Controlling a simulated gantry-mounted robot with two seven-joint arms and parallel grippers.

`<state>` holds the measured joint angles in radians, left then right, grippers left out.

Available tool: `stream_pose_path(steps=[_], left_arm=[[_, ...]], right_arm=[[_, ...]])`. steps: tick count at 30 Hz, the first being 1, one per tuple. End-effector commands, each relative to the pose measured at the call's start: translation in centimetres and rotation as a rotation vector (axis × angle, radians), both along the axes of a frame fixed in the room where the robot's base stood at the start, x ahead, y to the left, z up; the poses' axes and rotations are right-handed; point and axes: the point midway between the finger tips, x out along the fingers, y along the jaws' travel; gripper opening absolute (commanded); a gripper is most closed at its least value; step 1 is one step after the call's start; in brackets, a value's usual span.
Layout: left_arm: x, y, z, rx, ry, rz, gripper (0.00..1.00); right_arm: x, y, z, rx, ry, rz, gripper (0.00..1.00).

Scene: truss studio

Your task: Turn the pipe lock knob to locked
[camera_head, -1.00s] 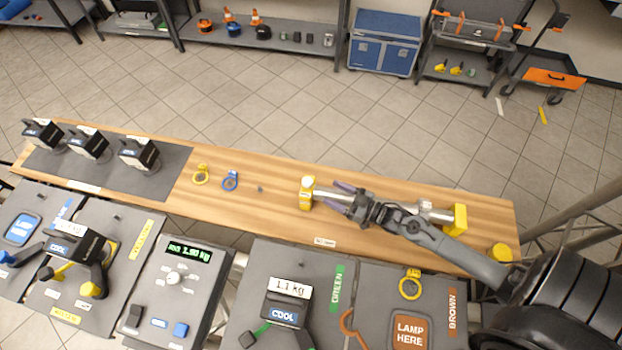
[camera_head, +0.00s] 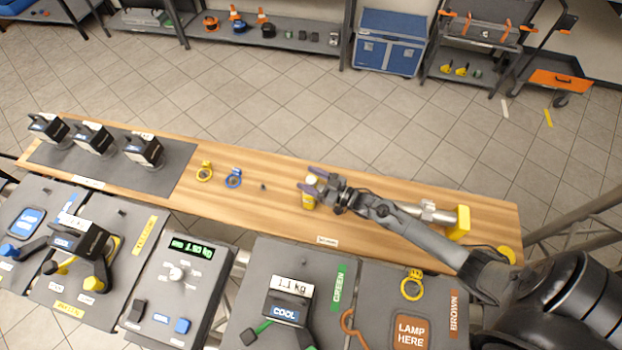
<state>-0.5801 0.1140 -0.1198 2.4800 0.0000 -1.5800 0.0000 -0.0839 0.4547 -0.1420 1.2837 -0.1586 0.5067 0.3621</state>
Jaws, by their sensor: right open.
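A metal pipe (camera_head: 432,212) lies along the wooden bench, with a yellow block (camera_head: 460,222) at its right end and a yellow knob-like end piece (camera_head: 309,193) at its left end. My right gripper (camera_head: 306,181) is open at the left end piece, with its purple-tipped fingers around or just above it; I cannot tell whether they touch it. My right arm hides much of the pipe. Any lock marking on the end piece is too small to read. My left gripper is not in view.
Several dark lamps stand on the grey mat at the left. Grey panels with a scale (camera_head: 176,290) and a lamp (camera_head: 287,301) line the near side.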

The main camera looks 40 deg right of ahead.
Motion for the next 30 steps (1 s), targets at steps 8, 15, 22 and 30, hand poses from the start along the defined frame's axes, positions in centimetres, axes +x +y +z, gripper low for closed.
stream_pose_path(steps=[8,15,22,30], left_arm=[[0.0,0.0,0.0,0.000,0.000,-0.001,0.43],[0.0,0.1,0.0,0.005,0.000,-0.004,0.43],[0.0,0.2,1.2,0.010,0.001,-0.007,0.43],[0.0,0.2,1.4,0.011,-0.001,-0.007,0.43]], right_arm=[[0.0,0.0,0.0,0.000,0.000,0.000,0.43],[0.0,0.0,0.0,0.000,0.000,-0.001,0.14],[0.0,0.1,0.4,0.004,-0.003,-0.085,0.14],[0.0,0.0,0.0,0.000,-0.001,-0.141,0.14]])
